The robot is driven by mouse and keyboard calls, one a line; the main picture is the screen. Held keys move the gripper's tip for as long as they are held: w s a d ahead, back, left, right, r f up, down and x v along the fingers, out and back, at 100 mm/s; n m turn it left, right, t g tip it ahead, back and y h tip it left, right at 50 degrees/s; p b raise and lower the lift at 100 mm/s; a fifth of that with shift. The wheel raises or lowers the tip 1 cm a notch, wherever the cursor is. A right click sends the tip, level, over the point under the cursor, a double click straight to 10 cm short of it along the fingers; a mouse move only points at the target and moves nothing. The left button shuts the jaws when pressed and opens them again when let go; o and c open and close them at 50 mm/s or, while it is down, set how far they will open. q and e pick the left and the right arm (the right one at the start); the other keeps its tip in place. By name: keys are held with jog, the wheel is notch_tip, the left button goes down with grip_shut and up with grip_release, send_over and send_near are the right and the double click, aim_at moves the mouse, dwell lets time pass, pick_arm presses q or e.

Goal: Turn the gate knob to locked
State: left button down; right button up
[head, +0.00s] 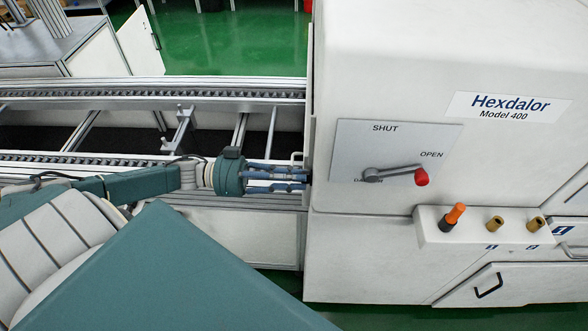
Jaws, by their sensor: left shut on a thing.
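My left gripper (303,179) reaches in from the left, level with the side of the white machine. Its blue fingers are closed at the machine's left edge, on what seems to be the gate knob. The knob itself is hidden by the fingers and the machine's edge, so its turn position cannot be read. No locked marking shows. My right gripper is not in view.
The white Hexdalor machine (370,245) fills the right. Its front panel has a red-tipped lever (400,173) pointing right, below OPEN. An orange-tipped switch (453,217) sits lower. Conveyor rails (150,92) run along the left.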

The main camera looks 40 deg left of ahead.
pick_arm(q)
jog(key=c, duration=1.6)
grip_release()
jog(key=v, duration=1.2)
jog(key=shift+f, duration=0.1)
